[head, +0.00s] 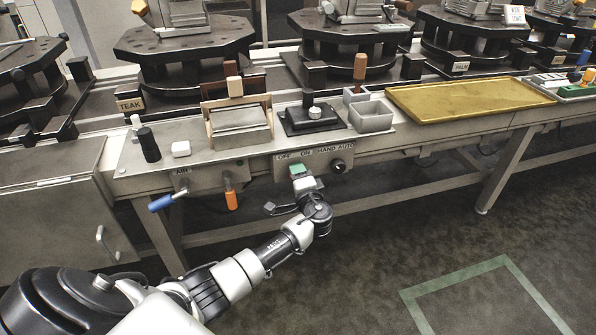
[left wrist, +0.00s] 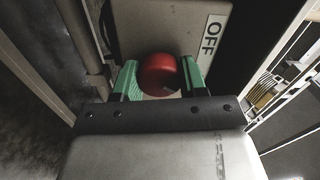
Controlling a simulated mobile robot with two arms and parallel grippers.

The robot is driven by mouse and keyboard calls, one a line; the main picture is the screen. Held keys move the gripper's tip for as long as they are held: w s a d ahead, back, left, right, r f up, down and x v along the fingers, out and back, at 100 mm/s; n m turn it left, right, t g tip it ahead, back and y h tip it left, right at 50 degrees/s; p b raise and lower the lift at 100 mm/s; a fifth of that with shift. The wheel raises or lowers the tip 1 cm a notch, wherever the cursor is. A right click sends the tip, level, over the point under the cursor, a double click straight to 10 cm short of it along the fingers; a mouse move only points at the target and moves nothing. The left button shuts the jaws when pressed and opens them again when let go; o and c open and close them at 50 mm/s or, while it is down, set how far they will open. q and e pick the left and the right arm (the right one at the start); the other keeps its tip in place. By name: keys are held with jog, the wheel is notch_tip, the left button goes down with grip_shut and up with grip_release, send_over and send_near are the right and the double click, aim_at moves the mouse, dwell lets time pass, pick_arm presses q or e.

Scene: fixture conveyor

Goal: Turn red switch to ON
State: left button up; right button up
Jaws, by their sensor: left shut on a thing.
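The red switch (left wrist: 158,70) is a round red knob in the left wrist view, between the green fingertips of my left gripper (head: 298,170). The gripper is shut on it. An OFF label (left wrist: 211,38) sits beside the knob on the grey panel. In the head view, the switch panel (head: 318,160) hangs under the bench's front edge and reads OFF, ON, HAND, AUTO. My gripper hides the red switch there. Which way the switch is turned cannot be told. My right gripper is not in view.
A black knob (head: 338,165) sits on the same panel, close right of my gripper. To the left, a blue-handled lever (head: 161,202) and an orange handle (head: 231,199) hang below the bench edge. A yellow tray (head: 465,98) lies on the bench. The floor in front is clear.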

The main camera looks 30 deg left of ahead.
pick_arm(q)
jog(key=shift+m+p, duration=0.5)
jog(key=shift+m, duration=0.6)
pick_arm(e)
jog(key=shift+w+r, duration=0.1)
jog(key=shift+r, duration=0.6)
pick_arm(q)
jog(key=o, duration=0.9)
jog(key=shift+d, duration=0.1)
jog(key=p+v, duration=0.1)
jog(key=v, duration=0.9)
jog(key=shift+s+d+p, duration=0.25)
jog(key=shift+s+p, duration=0.05)
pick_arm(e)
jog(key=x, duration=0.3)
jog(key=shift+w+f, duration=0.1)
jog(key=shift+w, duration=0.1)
